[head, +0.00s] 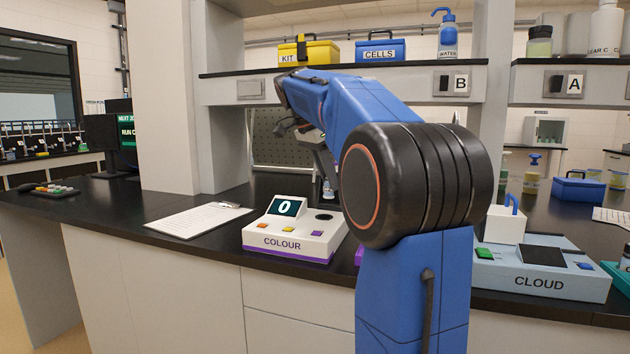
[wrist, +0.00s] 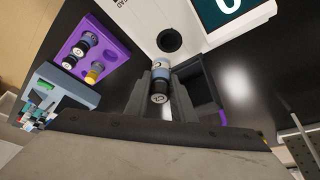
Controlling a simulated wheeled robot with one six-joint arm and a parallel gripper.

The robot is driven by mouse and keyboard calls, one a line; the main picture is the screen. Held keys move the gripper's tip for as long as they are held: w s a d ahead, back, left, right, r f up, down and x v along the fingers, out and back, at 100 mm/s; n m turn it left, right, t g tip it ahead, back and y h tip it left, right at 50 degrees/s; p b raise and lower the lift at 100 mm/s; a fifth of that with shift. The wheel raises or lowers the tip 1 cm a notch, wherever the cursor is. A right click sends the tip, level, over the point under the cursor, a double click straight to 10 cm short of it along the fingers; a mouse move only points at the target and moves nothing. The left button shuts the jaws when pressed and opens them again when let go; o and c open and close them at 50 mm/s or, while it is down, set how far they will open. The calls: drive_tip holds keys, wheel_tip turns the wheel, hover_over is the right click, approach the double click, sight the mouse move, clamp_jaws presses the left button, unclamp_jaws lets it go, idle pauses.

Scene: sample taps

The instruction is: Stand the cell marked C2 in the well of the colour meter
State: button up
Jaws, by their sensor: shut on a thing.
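My gripper (wrist: 162,76) is shut on a cell (wrist: 159,86) in the wrist view. The cell has a dark cap with a pale, small mark that looks like C2, and a blue-grey body. The colour meter (head: 290,242) is white with a purple base strip and a screen reading 0. Its round dark well (wrist: 170,40) lies just beyond the held cell in the wrist view, apart from it in the picture. The well also shows on the meter's right in the head view (head: 324,217).
A purple rack (wrist: 113,53) with several capped cells is at the left in the wrist view. The CLOUD meter (head: 560,262) stands right of my arm. A clipboard (head: 198,220) lies left of the colour meter. A shelf (head: 350,69) runs above the bench.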

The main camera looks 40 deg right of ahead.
drive_tip(key=shift+w+a, duration=0.2)
drive_tip(key=shift+w, duration=0.4)
drive_tip(key=shift+a+f, duration=0.1)
drive_tip(key=shift+f, duration=2.25)
drive_tip(key=shift+f, duration=0.25)
drive_tip(key=shift+f, duration=0.5)
drive_tip(key=shift+f, duration=0.15)
drive_tip(key=shift+f, duration=0.6)
drive_tip(key=o, duration=1.6)
drive_tip(key=shift+c, duration=0.2)
